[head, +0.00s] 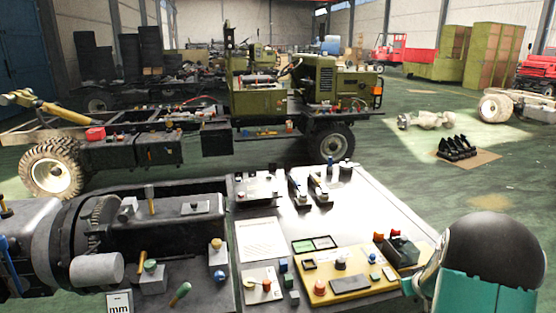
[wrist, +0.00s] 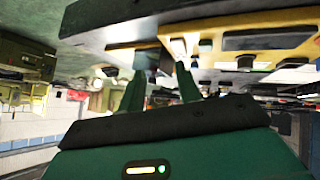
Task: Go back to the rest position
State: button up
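My gripper (wrist: 159,72) shows in the wrist view as two green fingers standing apart, with nothing held between them. The wrist picture appears upside down. A yellow panel (wrist: 285,50) with dark openings lies beyond the fingers there. In the head view, my arm, with a dark rounded joint and teal and white parts, fills the lower right corner. The gripper's fingers cannot be made out in that view. The arm's visible part is beside the right end of the workbench (head: 368,200).
The bench holds a yellow control panel (head: 350,285), a small dark box (head: 400,252) with red knobs, a white sheet (head: 262,240) and a large dark machine (head: 165,225) at left. An olive truck chassis (head: 265,95) stands behind. Green floor is open at right, around black parts (head: 457,148) on cardboard.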

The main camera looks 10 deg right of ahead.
jog(key=s+a+r+g, duration=0.1)
jog(key=s+a+r, duration=0.2)
jog(key=a+r, duration=0.65)
jog(key=s+a+r, duration=0.3)
jog(key=a+r, duration=0.6)
jog(key=a, duration=0.1)
jog(key=s+a+r+y, duration=0.2)
jog(key=s+a, duration=0.7)
jog(key=s+a+r+n+g+y, duration=0.1)
jog(key=s+a+r+y, duration=0.1)
jog(key=s+a, duration=0.7)
jog(key=shift+a+r+g, duration=0.3)
jog(key=shift+a, duration=0.2)
jog(key=shift+s+a, duration=0.1)
jog(key=shift+a, duration=0.05)
